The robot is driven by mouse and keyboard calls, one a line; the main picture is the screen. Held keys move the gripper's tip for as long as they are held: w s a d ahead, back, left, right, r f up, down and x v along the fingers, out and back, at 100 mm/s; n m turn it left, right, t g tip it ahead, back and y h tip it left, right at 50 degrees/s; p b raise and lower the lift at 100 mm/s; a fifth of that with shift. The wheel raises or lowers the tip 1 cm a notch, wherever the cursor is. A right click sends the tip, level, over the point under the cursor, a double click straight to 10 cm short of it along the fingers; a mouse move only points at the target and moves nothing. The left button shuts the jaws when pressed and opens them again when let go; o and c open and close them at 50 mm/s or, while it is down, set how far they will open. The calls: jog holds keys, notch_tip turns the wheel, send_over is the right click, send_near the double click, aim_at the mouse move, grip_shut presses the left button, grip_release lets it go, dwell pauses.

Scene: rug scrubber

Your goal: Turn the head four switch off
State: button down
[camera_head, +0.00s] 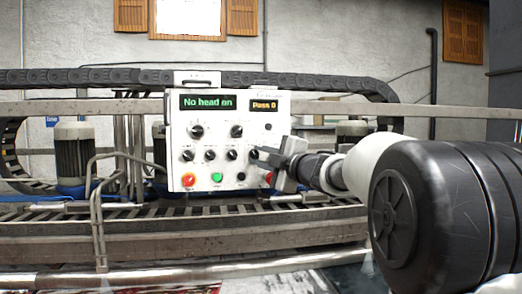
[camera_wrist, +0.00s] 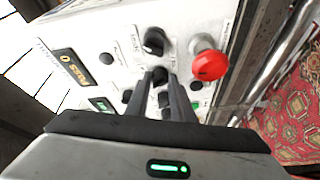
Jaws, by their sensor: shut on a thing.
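A white control panel (camera_head: 222,108) faces me, with a row of small black switches across its middle. The fourth from the left, which I take to be the head four switch (camera_head: 253,154), is at my gripper (camera_head: 260,155). In the wrist view the dark fingers of my gripper (camera_wrist: 161,80) are shut on this switch (camera_wrist: 160,74), one on each side. Its label cannot be read and the fingers hide part of it, so its setting is unclear.
A larger black knob (camera_wrist: 154,42) is just beyond the fingertips, and a red mushroom button (camera_wrist: 209,64) sticks out close by. A green button (camera_head: 216,177) is low on the panel. The displays read "No head on" (camera_head: 207,102) and "Pass 0" (camera_head: 264,105).

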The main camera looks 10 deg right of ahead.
jog(key=shift+r+n+p, duration=0.2)
jog(key=shift+n+p, duration=0.15)
jog(key=shift+n, duration=0.15)
jog(key=c, duration=1.6)
grip_release()
jog(key=shift+c, duration=0.2)
jog(key=shift+o, duration=0.5)
jog(key=shift+f, duration=0.1)
